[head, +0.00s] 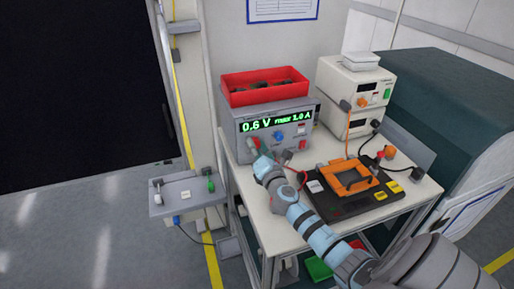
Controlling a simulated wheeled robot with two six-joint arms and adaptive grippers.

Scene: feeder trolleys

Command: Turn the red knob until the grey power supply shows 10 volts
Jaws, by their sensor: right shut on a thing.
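The grey power supply (233,128) stands at the back left of the white trolley top. Its green display (276,120) reads 0.6 V and 1.0 A. My right arm comes in from the lower right, and my right gripper (258,148) is at the left part of the supply's front panel, below the display. It is shut on the red knob, which is mostly hidden by the fingers. A blue knob (279,136) shows to the right of the gripper. My left gripper is not in view.
A red bin (264,93) sits on the supply. A cream instrument (352,92) stands to its right. A black board with an orange frame (352,184) and cables lie on the trolley, right of my arm. A grey box (186,197) stands left.

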